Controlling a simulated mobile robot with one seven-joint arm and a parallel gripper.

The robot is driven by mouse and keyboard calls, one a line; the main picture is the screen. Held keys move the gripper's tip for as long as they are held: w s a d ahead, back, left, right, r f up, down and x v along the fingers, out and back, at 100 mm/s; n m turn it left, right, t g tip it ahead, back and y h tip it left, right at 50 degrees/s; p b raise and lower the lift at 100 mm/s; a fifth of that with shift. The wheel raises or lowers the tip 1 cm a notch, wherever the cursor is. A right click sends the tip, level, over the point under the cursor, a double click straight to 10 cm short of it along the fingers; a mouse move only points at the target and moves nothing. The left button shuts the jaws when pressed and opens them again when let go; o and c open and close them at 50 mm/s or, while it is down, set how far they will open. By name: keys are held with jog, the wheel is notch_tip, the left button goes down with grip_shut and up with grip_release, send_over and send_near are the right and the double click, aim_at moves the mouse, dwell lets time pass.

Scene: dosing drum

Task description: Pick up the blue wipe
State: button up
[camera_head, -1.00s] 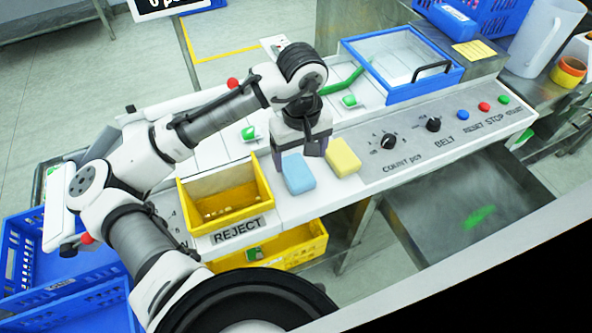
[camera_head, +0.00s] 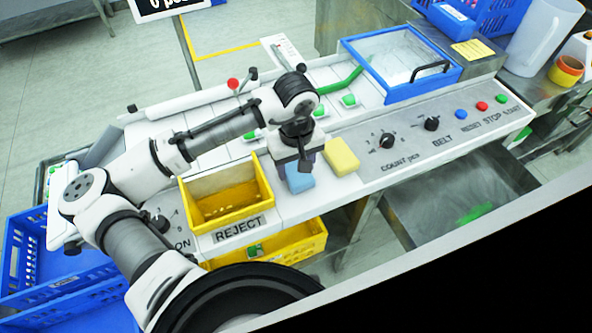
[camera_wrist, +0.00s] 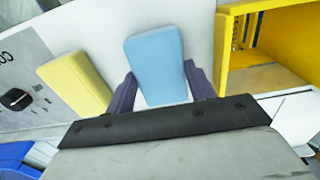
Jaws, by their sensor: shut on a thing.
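The blue wipe (camera_head: 300,182) is a light blue block on the white machine top, between the yellow reject bin and a yellow wipe. My gripper (camera_head: 296,167) is over it from above. In the wrist view, the blue wipe (camera_wrist: 157,65) lies between the two dark fingers of my gripper (camera_wrist: 160,88), which are shut on its near part. Its far end sticks out past the fingertips. In the head view my gripper hides the upper part of the wipe.
The yellow wipe (camera_head: 342,157) lies close to the right of my gripper. The yellow reject bin (camera_head: 226,198) stands close to the left. A panel with knobs (camera_head: 387,141) and buttons runs to the right. A clear-lidded blue box (camera_head: 403,62) stands behind it.

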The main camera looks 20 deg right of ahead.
jog(key=shift+c, duration=0.7)
jog(key=shift+r, duration=0.1)
notch_tip(320, 180, up, 20)
jog(key=b, duration=0.1)
jog(key=shift+b, duration=0.4)
jog(key=o, duration=0.4)
jog(key=shift+c, duration=0.2)
jog(key=c, duration=0.3)
